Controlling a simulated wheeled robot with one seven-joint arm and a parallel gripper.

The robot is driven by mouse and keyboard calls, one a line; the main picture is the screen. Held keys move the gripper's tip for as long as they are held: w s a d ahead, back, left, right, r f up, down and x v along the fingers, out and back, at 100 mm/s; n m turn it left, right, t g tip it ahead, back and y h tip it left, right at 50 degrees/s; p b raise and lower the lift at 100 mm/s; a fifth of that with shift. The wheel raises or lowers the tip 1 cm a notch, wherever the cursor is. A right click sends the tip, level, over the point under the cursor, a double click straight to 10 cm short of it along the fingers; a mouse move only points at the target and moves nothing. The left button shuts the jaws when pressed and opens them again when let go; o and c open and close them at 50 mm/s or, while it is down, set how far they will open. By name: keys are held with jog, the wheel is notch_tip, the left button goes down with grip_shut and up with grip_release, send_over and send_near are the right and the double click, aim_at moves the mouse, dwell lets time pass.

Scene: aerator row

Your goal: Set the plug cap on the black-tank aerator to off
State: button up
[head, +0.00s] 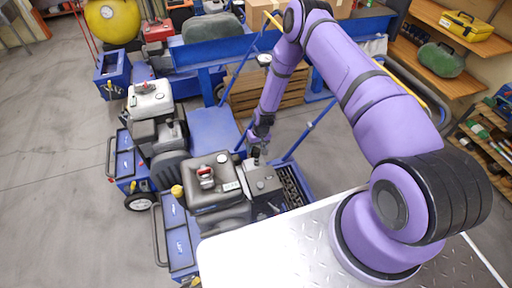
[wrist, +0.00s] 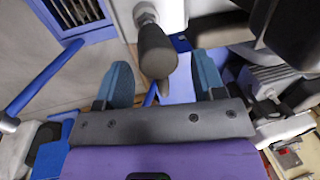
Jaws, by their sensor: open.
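The black-tank aerator (head: 214,183) stands nearest in the head view, with a red-and-silver cap on its dark tank. My gripper (head: 257,158) is at the engine end of this machine, to the right of the tank. In the wrist view my gripper (wrist: 163,82) is open, its two blue fingertips apart. A dark rounded plug cap (wrist: 157,52) on a metal hex fitting reaches into the space between them, with a visible gap on each side. The plug cap is too small to make out in the head view, and its setting cannot be told.
A white-tank aerator (head: 150,100) and a red-tank one (head: 158,32) stand farther back in the row. A blue handle bar (wrist: 40,80) runs at the left of the wrist view. Wooden crates (head: 262,92) stand behind my arm. Open floor lies at left.

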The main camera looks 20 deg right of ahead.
jog(key=shift+c, duration=0.4)
grip_shut()
jog(key=shift+r+g, duration=0.15)
jog(key=shift+g, duration=0.15)
jog(key=g, duration=0.1)
jog(key=w+r+g, duration=0.1)
jog(key=g, duration=0.3)
jog(key=shift+w+r+m, duration=0.3)
jog(key=shift+w+r, duration=0.05)
jog(key=g, duration=0.1)
jog(key=w+g, duration=0.1)
jog(key=g, duration=0.1)
jog(key=shift+w+r, duration=0.15)
jog(key=shift+r, duration=0.2)
jog(key=shift+w+r+m+g+y, duration=0.2)
jog(key=shift+w+g, duration=0.15)
jog(key=shift+g, duration=0.45)
jog(key=shift+w+r+m+g+y, duration=0.1)
jog(key=shift+w+m+g, duration=0.15)
jog(key=shift+g, duration=0.55)
jog(key=shift+w+g, duration=0.1)
jog(key=shift+g, duration=0.2)
